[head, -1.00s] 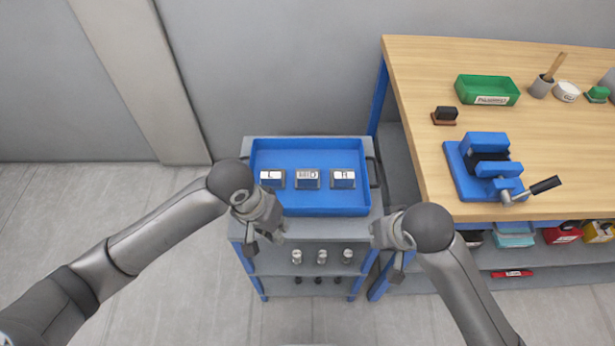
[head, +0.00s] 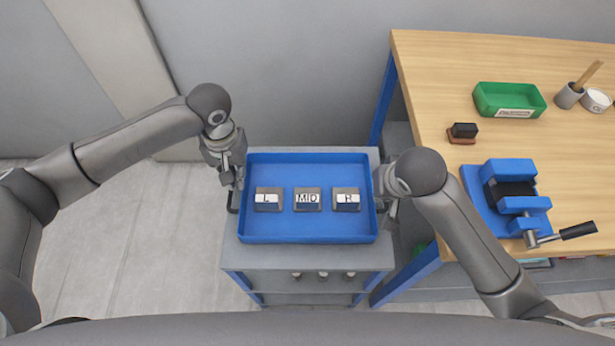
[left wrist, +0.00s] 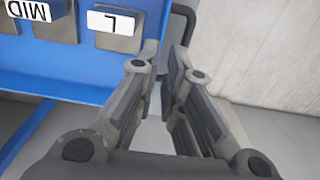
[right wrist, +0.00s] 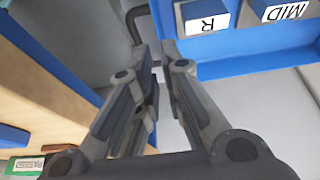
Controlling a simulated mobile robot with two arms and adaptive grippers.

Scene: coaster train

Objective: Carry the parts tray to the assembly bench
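The blue parts tray (head: 308,228) sits level on a grey cart (head: 310,258) and holds three grey blocks labelled L (head: 267,200), MID (head: 307,200) and R (head: 346,200). My left gripper (head: 232,182) is at the tray's left side, by a dark handle (left wrist: 186,16). Its fingers are a little apart with nothing seen between them. My right gripper (head: 388,196) is at the right side, by the other handle (right wrist: 134,25), its fingers also slightly apart. Contact with either handle cannot be made out. The wooden assembly bench (head: 435,90) stands to the right.
On the bench are a blue vise (head: 510,200), a green bin (head: 510,98), a dark block on a brown base (head: 463,132) and a grey cup with a brush (head: 569,95). The bench's near-left top is bare. A wall is behind the cart.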

